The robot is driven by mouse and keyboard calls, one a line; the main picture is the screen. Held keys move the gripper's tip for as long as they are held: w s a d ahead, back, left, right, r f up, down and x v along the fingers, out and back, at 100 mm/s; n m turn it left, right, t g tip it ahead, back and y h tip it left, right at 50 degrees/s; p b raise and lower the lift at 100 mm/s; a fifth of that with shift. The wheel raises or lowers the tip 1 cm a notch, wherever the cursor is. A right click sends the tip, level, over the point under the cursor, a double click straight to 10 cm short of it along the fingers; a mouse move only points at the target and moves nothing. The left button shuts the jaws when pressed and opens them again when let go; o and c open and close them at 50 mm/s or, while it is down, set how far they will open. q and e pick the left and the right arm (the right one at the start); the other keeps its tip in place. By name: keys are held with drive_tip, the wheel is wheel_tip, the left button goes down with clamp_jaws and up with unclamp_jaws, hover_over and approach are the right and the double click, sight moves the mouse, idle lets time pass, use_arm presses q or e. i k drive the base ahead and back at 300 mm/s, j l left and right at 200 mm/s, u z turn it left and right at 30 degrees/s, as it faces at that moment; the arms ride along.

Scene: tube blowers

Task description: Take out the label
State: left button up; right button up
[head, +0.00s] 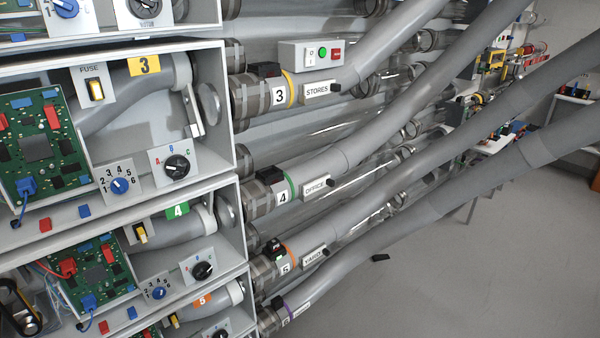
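Several white name labels sit on the grey tubes, each with a small black piece at its right end. The top one reads STORES (316,93), on the tube marked 3. Below it is the OFFICE label (314,188), on the tube marked 4. A third label (313,259), on the tube marked 5, is steeply tilted and hard to read. A fourth label (300,308), on the lowest tube, is too small to read. Neither of my grippers can be made out in the head view.
Open cabinets with circuit boards (38,148), knobs and switches fill the left. A button box (311,54) stands above STORES. Long grey tubes (470,125) slope up rightward. A small black piece (380,257) shows against the floor (480,280), which is mostly clear.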

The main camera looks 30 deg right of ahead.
sight(312, 186)
drive_tip(key=z, duration=1.15)
drive_tip(key=i+l+u, duration=0.1)
drive_tip(key=l, duration=0.2)
